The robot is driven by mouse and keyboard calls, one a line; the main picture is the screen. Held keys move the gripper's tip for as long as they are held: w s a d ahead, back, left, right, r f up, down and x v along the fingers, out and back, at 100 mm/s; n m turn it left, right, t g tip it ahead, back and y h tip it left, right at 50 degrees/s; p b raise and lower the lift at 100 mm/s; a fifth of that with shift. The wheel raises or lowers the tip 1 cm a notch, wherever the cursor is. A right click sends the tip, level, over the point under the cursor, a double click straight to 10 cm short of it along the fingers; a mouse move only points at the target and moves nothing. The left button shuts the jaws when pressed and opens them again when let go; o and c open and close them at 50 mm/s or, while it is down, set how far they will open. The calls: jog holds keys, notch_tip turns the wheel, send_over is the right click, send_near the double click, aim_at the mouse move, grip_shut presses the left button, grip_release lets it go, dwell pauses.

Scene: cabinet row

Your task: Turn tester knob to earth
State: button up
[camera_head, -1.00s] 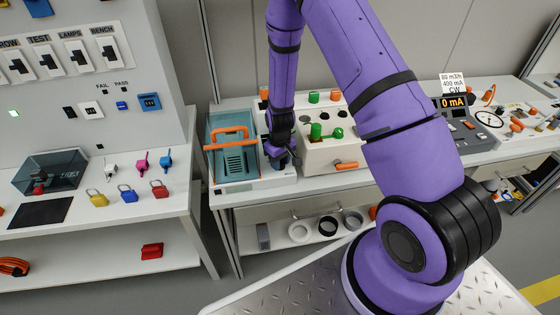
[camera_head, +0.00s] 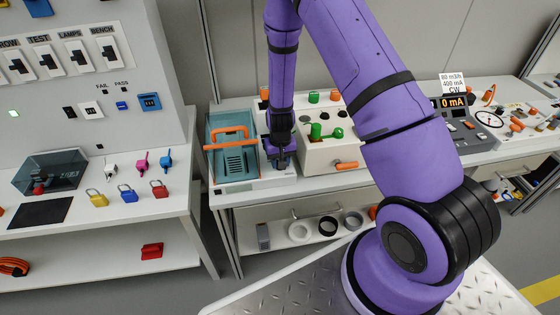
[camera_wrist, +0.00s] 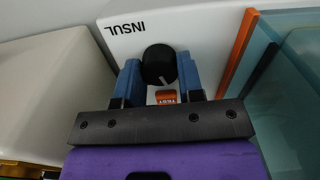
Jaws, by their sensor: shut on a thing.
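The tester (camera_head: 262,184) is a white unit on the bench with a clear teal cover on its left. Its black round knob (camera_wrist: 158,62) shows in the wrist view, with a pale pointer line on its lower right. The upside-down word INSUL is printed beside the knob; no earth label is readable. My gripper (camera_wrist: 158,67) is shut on the knob, a blue finger on each side. In the head view, my gripper (camera_head: 281,160) points down at the right part of the tester and hides the knob.
An orange TEST button (camera_wrist: 166,97) sits close to the knob, between my fingers. The teal cover (camera_head: 231,150) has an orange handle. A cream box (camera_head: 320,158) with green and orange parts stands close to the right of my gripper.

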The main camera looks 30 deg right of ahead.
jog(key=m, duration=0.6)
jog(key=shift+m, duration=0.3)
dwell(0.4)
jog(key=o, duration=0.9)
jog(key=shift+r, duration=0.1)
notch_tip(320, 180, up, 11)
jog(key=shift+f, duration=0.2)
